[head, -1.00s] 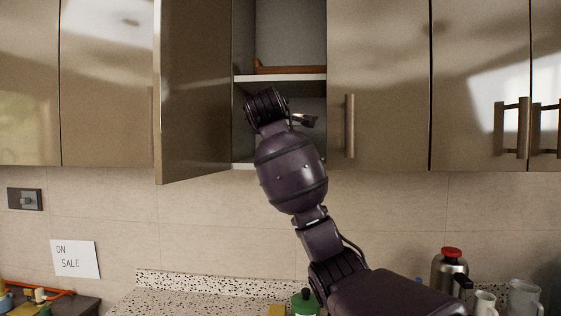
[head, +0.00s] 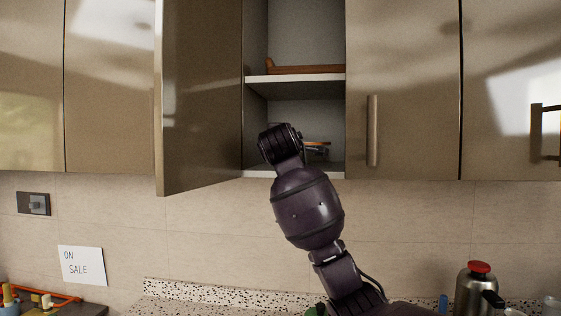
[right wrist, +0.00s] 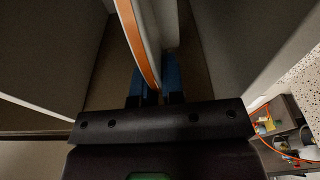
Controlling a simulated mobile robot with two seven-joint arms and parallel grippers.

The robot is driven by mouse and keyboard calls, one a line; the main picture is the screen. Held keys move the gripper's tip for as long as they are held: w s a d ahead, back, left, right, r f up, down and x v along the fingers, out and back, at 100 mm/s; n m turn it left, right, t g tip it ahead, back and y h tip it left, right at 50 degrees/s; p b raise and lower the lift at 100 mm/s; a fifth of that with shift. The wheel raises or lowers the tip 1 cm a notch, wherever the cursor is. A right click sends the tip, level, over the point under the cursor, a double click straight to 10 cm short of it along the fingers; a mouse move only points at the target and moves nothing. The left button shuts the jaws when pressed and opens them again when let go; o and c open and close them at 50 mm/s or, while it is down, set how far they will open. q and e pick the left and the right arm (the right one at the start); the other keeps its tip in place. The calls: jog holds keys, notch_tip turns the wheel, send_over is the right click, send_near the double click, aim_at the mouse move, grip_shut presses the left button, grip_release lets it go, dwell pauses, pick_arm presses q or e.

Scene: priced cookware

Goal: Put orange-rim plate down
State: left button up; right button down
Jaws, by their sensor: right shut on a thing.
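The orange-rim plate (right wrist: 132,32) is held on edge between the blue fingers of my right gripper (right wrist: 155,88) in the right wrist view. Its orange rim and pale face show, and the fingers are shut on it. In the head view my right arm reaches up into the open cabinet, with the wrist at the lower compartment, just above its bottom board (head: 325,172). A thin orange-brown edge shows beside the wrist there, but my wrist hides most of the gripper and plate. My left gripper is in neither view.
The cabinet door (head: 203,95) stands open on the left. A closed door (head: 402,90) bounds the opening on the right. A shelf (head: 295,87) above the wrist carries a brown tray-like object (head: 305,70). A steel flask (head: 477,293) stands on the counter below.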

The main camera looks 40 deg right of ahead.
jog(key=shift+f, duration=2.15)
jog(key=shift+f, duration=0.15)
jog(key=c, duration=1.5)
grip_release()
jog(key=shift+p, duration=0.3)
jog(key=b+v, duration=0.3)
jog(key=v, duration=0.9)
